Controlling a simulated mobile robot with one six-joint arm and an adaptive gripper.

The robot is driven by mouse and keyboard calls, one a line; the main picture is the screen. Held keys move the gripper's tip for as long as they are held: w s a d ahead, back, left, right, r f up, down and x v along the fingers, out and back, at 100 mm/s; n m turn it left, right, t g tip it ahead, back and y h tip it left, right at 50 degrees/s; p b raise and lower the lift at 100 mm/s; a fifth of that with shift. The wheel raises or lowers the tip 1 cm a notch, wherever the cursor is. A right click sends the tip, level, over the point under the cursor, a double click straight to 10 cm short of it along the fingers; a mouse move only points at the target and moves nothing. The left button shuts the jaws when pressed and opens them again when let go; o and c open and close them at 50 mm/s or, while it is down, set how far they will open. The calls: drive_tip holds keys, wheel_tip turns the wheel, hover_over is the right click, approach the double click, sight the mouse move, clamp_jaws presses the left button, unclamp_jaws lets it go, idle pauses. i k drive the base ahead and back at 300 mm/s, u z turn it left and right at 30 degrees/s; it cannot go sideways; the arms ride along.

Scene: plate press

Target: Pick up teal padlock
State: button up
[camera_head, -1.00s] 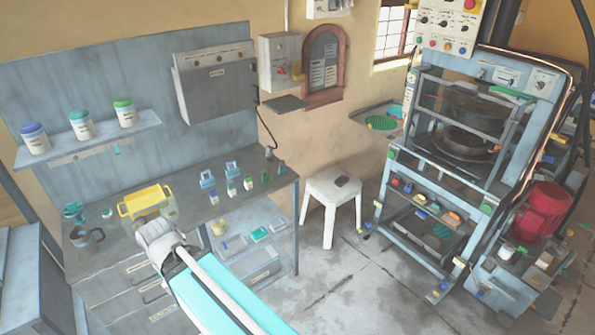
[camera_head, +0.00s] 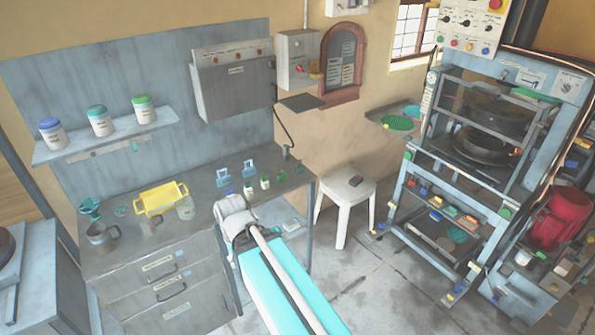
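No thing in view can be told for sure as the teal padlock at this size. Two small light-blue items with loop-like tops, one on the left (camera_head: 223,178) and one on the right (camera_head: 250,168), stand on the back of the grey workbench (camera_head: 210,179). A small teal item (camera_head: 135,147) shows at the shelf's lower edge. My arm reaches up from the bottom of the picture, with its white joint in front of the bench. My gripper cannot be made out, and the arm hides part of the bench front.
A yellow tray (camera_head: 162,199), a grey mug (camera_head: 101,237) and a teal item (camera_head: 90,207) are on the bench's left. Several small bottles stand near its right end. A white stool (camera_head: 345,192) stands between bench and press frame (camera_head: 413,165). Floor before the stool is clear.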

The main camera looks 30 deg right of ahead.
sight(299, 169)
drive_tip(key=z, duration=0.1)
drive_tip(key=i, duration=1)
drive_tip(key=u, duration=0.05)
